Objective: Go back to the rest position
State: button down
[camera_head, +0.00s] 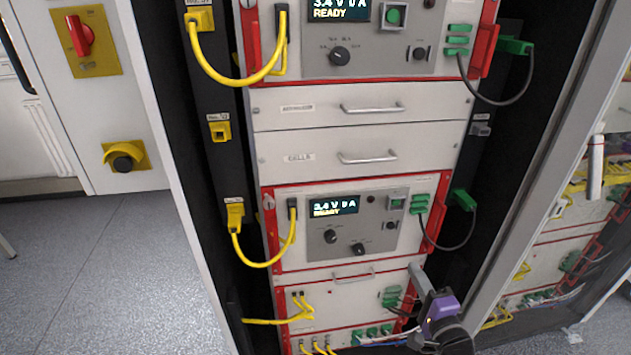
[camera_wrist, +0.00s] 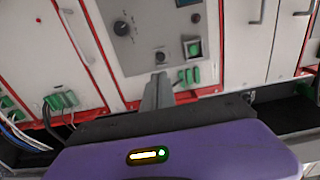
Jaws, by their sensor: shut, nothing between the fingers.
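My gripper (camera_head: 417,272) is low at the right front of the battery cycler rack in the head view, beside the lower red-framed unit. In the wrist view the gripper's fingers (camera_wrist: 157,92) are together and empty, pointing at the rack front. The purple wrist housing fills the bottom of that view. The lower cycler unit (camera_head: 290,228) has a lit display reading 3.4 V and READY. Its grey control panel (camera_wrist: 150,35) with a knob and a green button lies ahead of the fingers in the wrist view. I cannot tell the exact gap between fingers and rack.
Yellow cables (camera_head: 262,262) loop out at the rack's left, and a dark cable (camera_head: 450,246) with green plugs loops at the right. Drawer handles (camera_head: 367,157) stick out of the front. A metal door post (camera_head: 540,170) stands at right. Open floor (camera_head: 110,270) lies at left.

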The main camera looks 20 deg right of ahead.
jog(key=s+a+r+n+g+y, duration=0.1)
jog(key=s+a+r+n, duration=0.1)
jog(key=s+a+n, duration=0.5)
jog(key=s+a+r+n+y, duration=0.2)
jog(key=s+a+n, duration=0.5)
jog(key=s, duration=0.7)
jog(key=s+a+r+n+g+y, duration=0.1)
jog(key=s+a+r+n+y, duration=0.1)
jog(key=s+a+n, duration=0.5)
jog(key=s+a, duration=0.1)
jog(key=s, duration=0.2)
jog(key=shift+s+a+r+g, duration=0.15)
jog(key=shift+s+a+g, duration=0.15)
jog(key=shift+s+a, duration=0.1)
dwell(0.5)
